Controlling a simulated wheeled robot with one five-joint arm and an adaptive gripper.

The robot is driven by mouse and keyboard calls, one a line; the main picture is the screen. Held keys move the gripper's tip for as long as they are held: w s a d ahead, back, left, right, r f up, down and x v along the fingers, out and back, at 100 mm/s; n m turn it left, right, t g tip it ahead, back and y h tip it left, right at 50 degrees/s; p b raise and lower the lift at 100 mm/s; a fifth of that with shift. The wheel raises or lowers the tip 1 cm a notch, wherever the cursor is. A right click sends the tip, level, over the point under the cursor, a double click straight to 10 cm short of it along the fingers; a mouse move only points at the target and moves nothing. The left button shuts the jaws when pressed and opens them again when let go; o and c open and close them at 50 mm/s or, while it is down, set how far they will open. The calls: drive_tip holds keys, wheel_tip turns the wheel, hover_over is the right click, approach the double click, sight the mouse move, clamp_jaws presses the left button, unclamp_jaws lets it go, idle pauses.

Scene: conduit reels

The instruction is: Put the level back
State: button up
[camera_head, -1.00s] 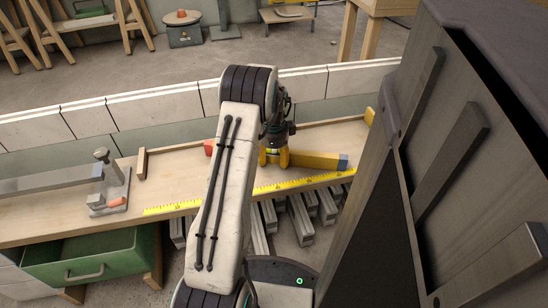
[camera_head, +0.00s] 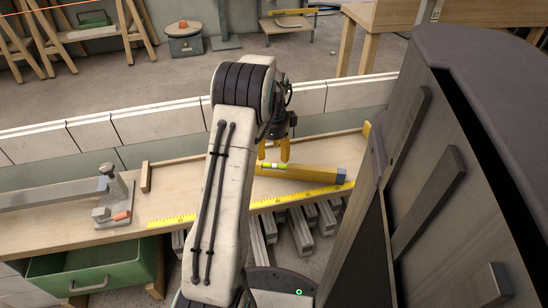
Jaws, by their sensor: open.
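The level (camera_head: 312,173) is a yellow bar with a blue end cap and a pale green vial window. It lies on the wooden bench (camera_head: 180,192), behind a yellow measuring tape. My gripper (camera_head: 273,152) has yellow fingers, pointing down just above the level's left part. It is open, and the fingers look clear of the level, though the exact gap is hard to tell. My arm may hide the level's left end.
A grey clamp (camera_head: 113,197) with a bar stands on the bench's left. The yellow tape (camera_head: 310,193) runs along the front edge. A tall dark cabinet (camera_head: 440,170) stands close on the right. A green drawer (camera_head: 85,272) sticks out below left.

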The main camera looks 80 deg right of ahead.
drive_tip(key=shift+r, duration=1.3)
drive_tip(key=shift+w, duration=0.1)
drive_tip(key=w+a+r+n, duration=0.4)
drive_tip(key=w, duration=0.5)
drive_tip(key=w+a+r+n, duration=0.3)
drive_tip(key=w+a+n, duration=0.2)
drive_tip(key=w, duration=0.3)
drive_tip(key=w+a+r+n+t, duration=0.1)
drive_tip(key=w+a+r+n, duration=0.1)
drive_tip(key=w+a+n, duration=0.4)
drive_tip(key=w+a+r+n, duration=0.2)
drive_tip(key=w+a+r, duration=0.1)
drive_tip(key=a, duration=0.5)
drive_tip(key=w+a+r+n, duration=0.1)
drive_tip(key=a+r+n, duration=0.1)
drive_tip(key=a+n, duration=0.9)
drive_tip(key=s+a+n, duration=0.3)
drive_tip(key=a+n, duration=0.1)
drive_tip(key=a, duration=0.4)
drive_tip(key=s+a+f+n+t, duration=0.1)
drive_tip(key=s+a+n, duration=0.2)
drive_tip(key=a, duration=0.5)
drive_tip(key=shift+s+n, duration=0.4)
drive_tip(key=shift+n, duration=0.1)
